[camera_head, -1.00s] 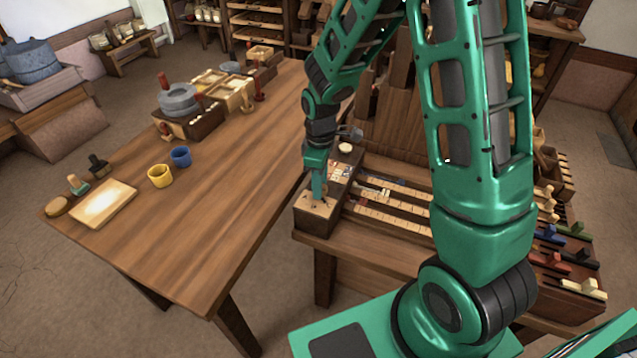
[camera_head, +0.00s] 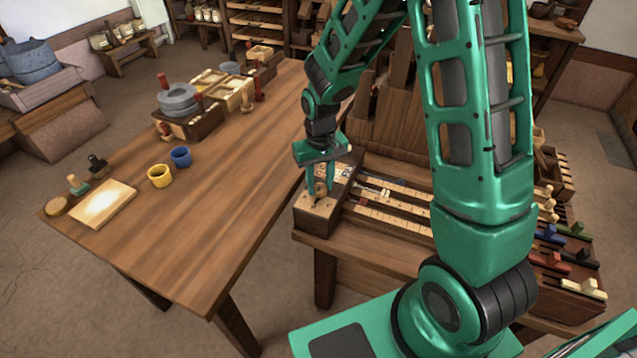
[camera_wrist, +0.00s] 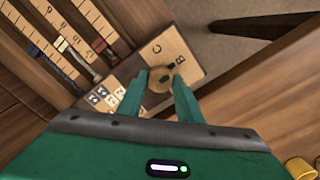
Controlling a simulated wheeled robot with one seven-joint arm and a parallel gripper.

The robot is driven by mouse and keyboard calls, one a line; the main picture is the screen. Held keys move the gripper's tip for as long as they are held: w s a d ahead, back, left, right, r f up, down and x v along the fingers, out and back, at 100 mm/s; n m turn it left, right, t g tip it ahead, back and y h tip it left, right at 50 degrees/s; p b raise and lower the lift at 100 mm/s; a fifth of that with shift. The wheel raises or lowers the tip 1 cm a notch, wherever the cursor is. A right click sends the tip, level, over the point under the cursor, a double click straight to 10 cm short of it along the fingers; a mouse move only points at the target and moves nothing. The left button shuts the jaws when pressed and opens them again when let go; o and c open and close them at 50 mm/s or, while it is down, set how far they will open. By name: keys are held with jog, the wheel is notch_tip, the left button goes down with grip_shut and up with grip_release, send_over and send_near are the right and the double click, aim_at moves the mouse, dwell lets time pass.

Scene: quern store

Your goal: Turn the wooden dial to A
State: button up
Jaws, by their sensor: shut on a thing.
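The wooden dial (camera_wrist: 159,79) is a small round tan knob on a pale wooden plate (camera_wrist: 178,50) at the near end of a dark wooden box. In the wrist view the letters C and B show on the plate beside the dial; no A is visible. A dark mark lies near the dial's edge, towards the side between C and B; its exact reading is unclear. My gripper (camera_wrist: 158,88) is shut on the dial, one finger on each side. In the head view my gripper (camera_head: 320,188) stands upright over the plate, and the dial is small between the fingers.
Ruled wooden slides with coloured sliders (camera_wrist: 68,52) lie beside the box. Small number tiles (camera_wrist: 100,97) sit close to one finger. A long wooden table (camera_head: 200,200) stands to the left, with a yellow cup (camera_head: 160,177) and a blue cup (camera_head: 181,157).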

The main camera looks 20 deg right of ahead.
aim_at(320, 186)
jog(key=m, duration=0.6)
jog(key=shift+w+d+m, duration=0.1)
jog(key=shift+w+m, duration=0.05)
jog(key=shift+m, duration=0.15)
jog(key=m, duration=0.5)
dwell(0.4)
jog(key=o, duration=1)
jog(key=shift+o, duration=0.2)
notch_tip(320, 186, up, 11)
jog(key=shift+f, duration=0.1)
